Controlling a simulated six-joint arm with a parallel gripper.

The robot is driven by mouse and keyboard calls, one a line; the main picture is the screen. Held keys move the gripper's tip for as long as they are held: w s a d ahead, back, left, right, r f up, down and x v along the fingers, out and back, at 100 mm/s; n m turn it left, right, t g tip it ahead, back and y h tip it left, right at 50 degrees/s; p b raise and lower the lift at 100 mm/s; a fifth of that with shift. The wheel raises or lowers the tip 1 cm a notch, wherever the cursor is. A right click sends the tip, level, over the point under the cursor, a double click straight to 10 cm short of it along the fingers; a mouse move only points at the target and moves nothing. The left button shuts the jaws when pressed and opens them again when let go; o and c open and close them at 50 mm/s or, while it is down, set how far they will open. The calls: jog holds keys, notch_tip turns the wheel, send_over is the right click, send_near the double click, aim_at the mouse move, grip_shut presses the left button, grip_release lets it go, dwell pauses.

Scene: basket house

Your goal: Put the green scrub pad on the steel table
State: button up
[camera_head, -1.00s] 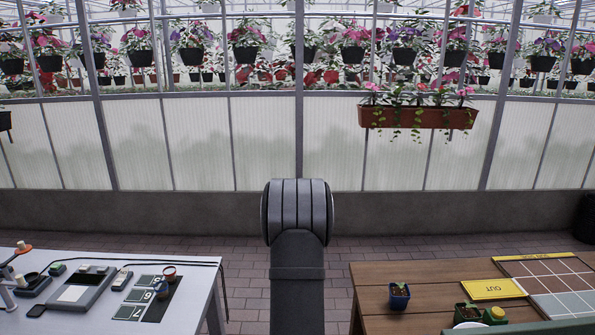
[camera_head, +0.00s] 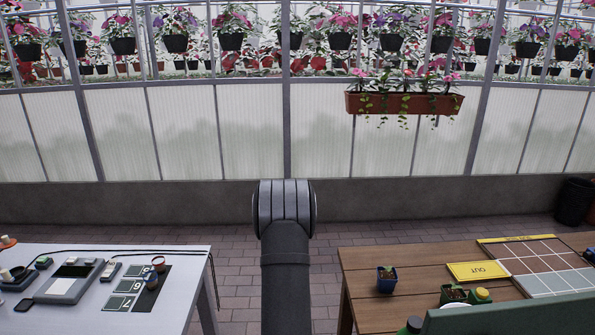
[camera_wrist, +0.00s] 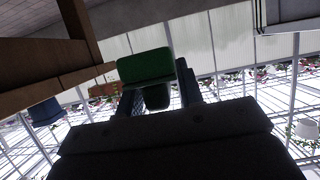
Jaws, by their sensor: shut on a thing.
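My gripper (camera_wrist: 160,90) shows in the wrist view, with its two dark fingers on either side of a green scrub pad (camera_wrist: 146,65). It is shut on the pad and holds it up in the air, clear of both tables. The gripper and pad do not show in the head view. A pale grey-white table (camera_head: 185,278), which I take for the steel table, stands at the lower left of the head view.
The pale table bears a grey device (camera_head: 70,282), number cards, a black strip (camera_head: 153,297) and small pots. A wooden table (camera_head: 350,265) at right bears a blue potted seedling (camera_head: 386,279), an OUT sign (camera_head: 478,271) and a tiled board. Brick floor lies between.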

aim_at(391, 323)
jog(key=w+d+r+m+g+h, duration=0.1)
jog(key=d+r+m+h, duration=0.2)
jog(key=d, duration=0.4)
jog(key=d+r+m+g+h, duration=0.2)
jog(key=d+r+m+h, duration=0.1)
jog(key=d, duration=0.4)
jog(key=w+d+r+m+g+h, duration=0.1)
jog(key=d+r+m+h, duration=0.2)
jog(key=d, duration=0.4)
jog(key=shift+w+d+r+m+g+h, duration=0.15)
jog(key=shift+w+d+m+g+h, duration=0.2)
jog(key=shift+m+h, duration=0.2)
jog(key=s+d+r+m+g+h, duration=0.3)
jog(key=s+d+r+m+g, duration=0.1)
jog(key=d, duration=0.4)
jog(key=shift+s+d+m+g, duration=0.25)
jog(key=shift+m+g, duration=0.5)
jog(key=shift+g, duration=0.3)
jog(key=shift+f, duration=0.1)
jog(key=shift+f, duration=4.75)
